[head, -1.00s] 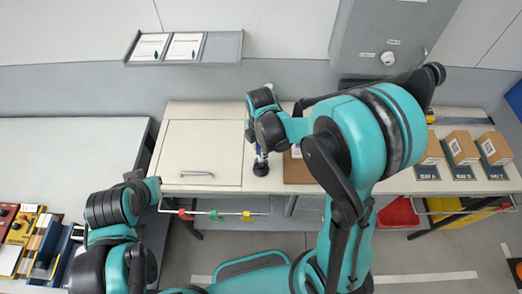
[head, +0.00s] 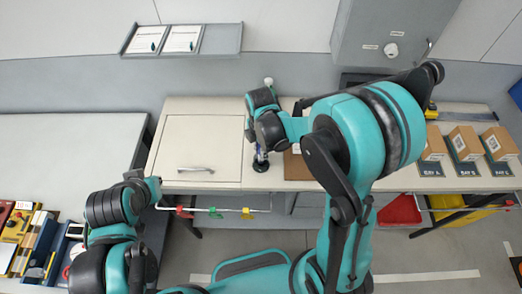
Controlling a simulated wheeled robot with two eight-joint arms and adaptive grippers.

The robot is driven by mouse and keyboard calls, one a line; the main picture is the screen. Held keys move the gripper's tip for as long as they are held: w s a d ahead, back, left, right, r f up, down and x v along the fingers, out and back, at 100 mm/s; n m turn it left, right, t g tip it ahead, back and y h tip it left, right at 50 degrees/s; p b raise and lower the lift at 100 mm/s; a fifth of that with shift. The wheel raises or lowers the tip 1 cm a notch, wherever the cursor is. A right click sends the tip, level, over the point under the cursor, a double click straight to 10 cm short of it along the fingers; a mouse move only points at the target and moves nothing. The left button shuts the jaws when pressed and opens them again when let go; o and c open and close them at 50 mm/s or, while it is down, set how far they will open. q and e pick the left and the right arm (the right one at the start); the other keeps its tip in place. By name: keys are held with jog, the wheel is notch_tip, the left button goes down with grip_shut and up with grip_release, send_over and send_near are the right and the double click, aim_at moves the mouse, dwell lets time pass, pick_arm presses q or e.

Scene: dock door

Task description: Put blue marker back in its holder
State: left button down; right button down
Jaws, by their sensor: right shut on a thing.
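My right gripper (head: 262,147) points down over the worktable, just right of the pale lidded panel, its fingers largely hidden by the wrist. It is shut on the blue marker (head: 261,155), of which only a small blue and white part shows below the wrist. A small round black base (head: 261,166), seemingly the holder, stands on the table directly under the marker. I cannot tell whether the marker sits in it or just above it. My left gripper (head: 148,186) is at the table's front left corner, away from the marker; its fingers are not clear.
The worktable's pale panel (head: 198,145) has a handle on its front side. A brown board (head: 296,168) lies right of the base. Several cartons (head: 466,143) stand at right. A rail with coloured tags (head: 215,212) runs along the front edge. A grey cabinet (head: 385,45) hangs behind.

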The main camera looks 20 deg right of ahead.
jog(key=shift+f+b, duration=0.55)
jog(key=shift+f, duration=0.05)
jog(key=c, duration=1.4)
grip_release()
notch_tip(320, 180, up, 12)
jog(key=shift+r, duration=0.1)
jog(key=s+d+f+m+t+b, duration=0.1)
jog(key=s+f+m+t+b, duration=0.1)
jog(key=s+f+m+b, duration=0.1)
jog(key=s+d+f+m+t+b, duration=0.2)
jog(key=f+m+b, duration=0.3)
jog(key=m, duration=0.5)
jog(key=s+d+f+m+t+b, duration=0.1)
jog(key=s+f+m+t+b, duration=0.1)
jog(key=s+f+m+b, duration=0.2)
jog(key=shift+s+d+m+b, duration=0.1)
jog(key=shift+s+m+b, duration=0.1)
jog(key=shift+m+b, duration=0.5)
jog(key=shift+s+d+m+b, duration=0.1)
jog(key=shift+s+m+b, duration=0.1)
jog(key=shift+m+b, duration=0.5)
jog(key=shift+s+d+f+m+t+b, duration=0.15)
jog(key=shift+f+m+t+b, duration=0.1)
jog(key=shift+m, duration=0.25)
jog(key=shift+s+f+m+t+b, duration=0.1)
jog(key=shift+f+m+t, duration=0.15)
jog(key=shift+m, duration=0.25)
